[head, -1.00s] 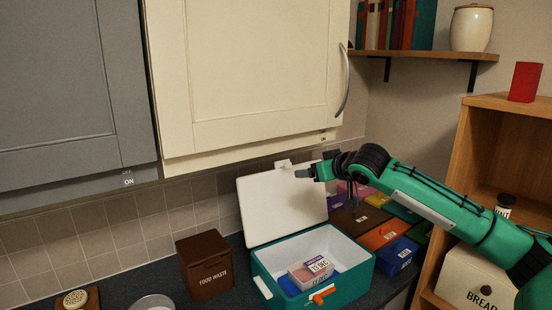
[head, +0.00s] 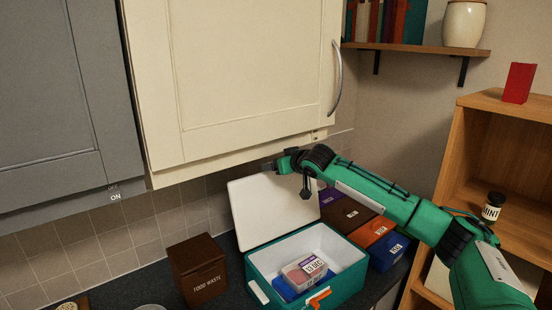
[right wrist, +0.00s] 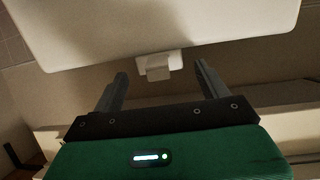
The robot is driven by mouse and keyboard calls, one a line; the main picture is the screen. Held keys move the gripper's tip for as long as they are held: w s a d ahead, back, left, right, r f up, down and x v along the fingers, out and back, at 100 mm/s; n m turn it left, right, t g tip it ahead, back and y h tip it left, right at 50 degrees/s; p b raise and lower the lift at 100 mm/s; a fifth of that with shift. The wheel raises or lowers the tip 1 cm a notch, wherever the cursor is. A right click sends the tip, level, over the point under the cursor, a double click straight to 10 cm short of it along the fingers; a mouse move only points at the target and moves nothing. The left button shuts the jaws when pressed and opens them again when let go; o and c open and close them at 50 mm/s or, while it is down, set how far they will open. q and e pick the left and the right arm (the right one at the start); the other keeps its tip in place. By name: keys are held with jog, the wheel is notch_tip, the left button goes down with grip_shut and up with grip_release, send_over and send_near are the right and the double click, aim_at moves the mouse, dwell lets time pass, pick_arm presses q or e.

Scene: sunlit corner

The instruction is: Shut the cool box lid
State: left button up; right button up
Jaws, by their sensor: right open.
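The teal cool box (head: 349,283) stands on the counter with its white lid (head: 265,212) open and tilted back near the tiled wall. A food pack with a date label (head: 305,275) and a blue item (head: 285,292) lie inside it. An orange catch (head: 320,298) is on its front. My right gripper (head: 270,165) is at the lid's upper edge, below the cream cupboard. In the right wrist view my right gripper (right wrist: 163,85) is open and empty; the lid (right wrist: 170,25) and its pale tab (right wrist: 158,66) are beyond the fingertips. I cannot tell whether they touch. My left gripper is out of view.
The cream cupboard (head: 230,80) hangs close above my right gripper. A brown food waste bin (head: 198,270) stands left of the box. Brown, orange and blue boxes (head: 388,250) stand to its right. A wooden shelf unit (head: 448,170) is at right.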

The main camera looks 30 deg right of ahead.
jog(key=shift+p+x, duration=0.35)
jog(key=shift+x, duration=0.8)
jog(key=c, duration=1.4)
jog(key=shift+s, duration=0.1)
